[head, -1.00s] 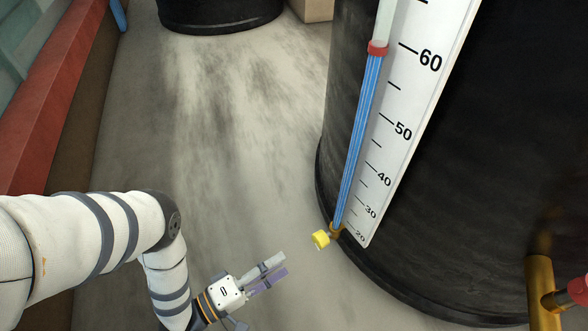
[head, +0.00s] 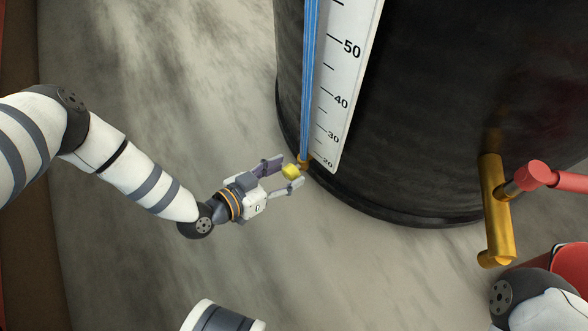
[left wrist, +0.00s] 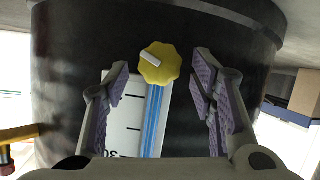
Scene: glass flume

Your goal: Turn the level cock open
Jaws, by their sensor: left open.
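The level cock is a small yellow scalloped knob (head: 290,171) with a brass fitting, low on the black tank (head: 430,100) at the foot of the blue-striped level tube (head: 309,90). The knob shows in the left wrist view (left wrist: 165,69) with a white bar across its face, tilted slightly from level. My left gripper (head: 282,175) is open, with its fingers on either side of the knob in the head view. In the left wrist view the knob appears between the fingers, with gaps on both sides; I see no contact. My right gripper is not in view.
A white numbered scale (head: 346,85) runs beside the tube. The floor left of the tank is clear.

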